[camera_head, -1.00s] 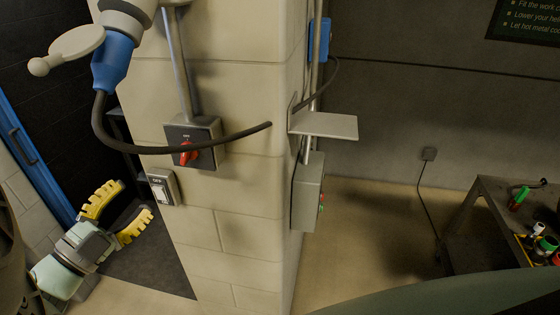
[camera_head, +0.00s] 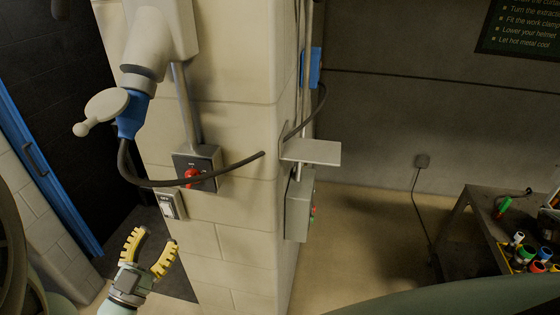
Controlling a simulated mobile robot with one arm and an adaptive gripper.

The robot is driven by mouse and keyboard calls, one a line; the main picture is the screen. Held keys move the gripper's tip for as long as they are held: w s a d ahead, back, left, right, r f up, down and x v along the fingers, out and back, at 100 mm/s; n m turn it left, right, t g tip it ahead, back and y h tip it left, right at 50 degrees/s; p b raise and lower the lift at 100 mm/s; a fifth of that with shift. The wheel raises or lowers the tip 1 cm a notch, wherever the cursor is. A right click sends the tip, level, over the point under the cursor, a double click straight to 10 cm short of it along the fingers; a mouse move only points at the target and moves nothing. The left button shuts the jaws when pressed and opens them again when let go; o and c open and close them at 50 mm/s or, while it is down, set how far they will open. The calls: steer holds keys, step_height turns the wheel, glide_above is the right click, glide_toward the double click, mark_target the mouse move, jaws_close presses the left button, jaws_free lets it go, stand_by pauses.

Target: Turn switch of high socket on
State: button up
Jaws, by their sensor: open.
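The high socket (camera_head: 165,40) is a grey housing at the top of the cinderblock pillar, with a blue plug (camera_head: 131,115) and dark cable hanging from it. A grey conduit runs down from it to a dark switch box with a red rotary switch (camera_head: 192,177). The cable passes across the front of this box and partly covers it. A small box with a white rocker switch (camera_head: 168,208) sits just below left. My gripper (camera_head: 152,248), with yellow ribbed fingers, is open and empty, below and left of both switches and apart from them.
A grey shelf plate (camera_head: 312,152) juts from the pillar's right side, above a grey box (camera_head: 299,205) with coloured buttons. A workbench (camera_head: 462,215) with several small items stands at the right. A dark doorway (camera_head: 60,90) is at left.

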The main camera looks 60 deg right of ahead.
mark_target(189, 183)
steer(key=p+x, duration=0.2)
steer(key=x, duration=1.1)
steer(key=shift+s, duration=0.1)
steer(key=shift+d+r, duration=0.15)
steer(key=shift+d, duration=0.4)
steer(key=shift+o, duration=0.2)
jaws_close()
